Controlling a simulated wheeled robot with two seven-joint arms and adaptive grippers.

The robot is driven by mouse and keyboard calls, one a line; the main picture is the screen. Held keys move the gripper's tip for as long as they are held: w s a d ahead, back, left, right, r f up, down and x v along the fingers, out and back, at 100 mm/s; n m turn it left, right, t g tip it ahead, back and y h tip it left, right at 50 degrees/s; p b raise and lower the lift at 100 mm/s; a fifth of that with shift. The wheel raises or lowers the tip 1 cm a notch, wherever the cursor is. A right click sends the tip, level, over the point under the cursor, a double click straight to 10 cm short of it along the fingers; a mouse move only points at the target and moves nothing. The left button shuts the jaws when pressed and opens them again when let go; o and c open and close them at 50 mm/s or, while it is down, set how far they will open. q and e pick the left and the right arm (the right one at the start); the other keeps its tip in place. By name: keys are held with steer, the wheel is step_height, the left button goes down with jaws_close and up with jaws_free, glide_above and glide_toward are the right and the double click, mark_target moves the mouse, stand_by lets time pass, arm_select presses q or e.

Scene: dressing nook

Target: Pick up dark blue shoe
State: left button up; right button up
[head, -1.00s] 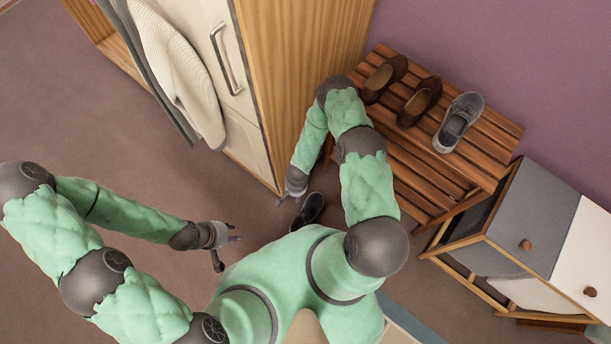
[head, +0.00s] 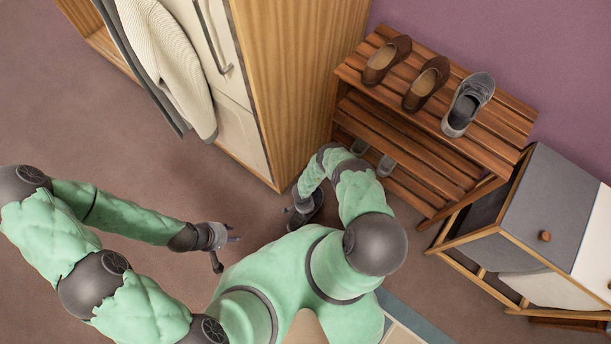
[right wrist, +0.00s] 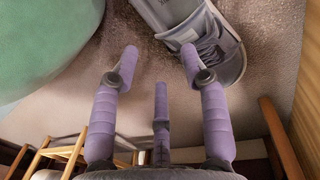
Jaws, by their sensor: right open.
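The dark blue shoe (head: 316,212) lies on the carpet by the wardrobe's corner and is partly hidden by my right arm and gripper. In the right wrist view it looks grey-blue, with laces and a pale sole (right wrist: 232,66), and runs off the top edge. My right gripper (head: 287,213) is beside it in the head view. In the right wrist view the open, empty fingers (right wrist: 159,55) point at the shoe, with the right fingertip overlapping it; contact cannot be told. My left gripper (head: 228,252) is open and empty above the carpet, left of the shoe.
A wooden slatted rack (head: 425,150) carries two brown shoes (head: 388,60) and a grey sneaker (head: 468,104) on top, with another grey pair (head: 386,165) low down. A tall wardrobe (head: 300,80) stands close behind the shoe. A cabinet (head: 545,215) is at right. Carpet at left is clear.

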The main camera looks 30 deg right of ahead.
steer(key=shift+s+f+b, duration=0.2)
steer(key=shift+f+b, duration=1.2)
steer(key=shift+f, duration=1.6)
jaws_close()
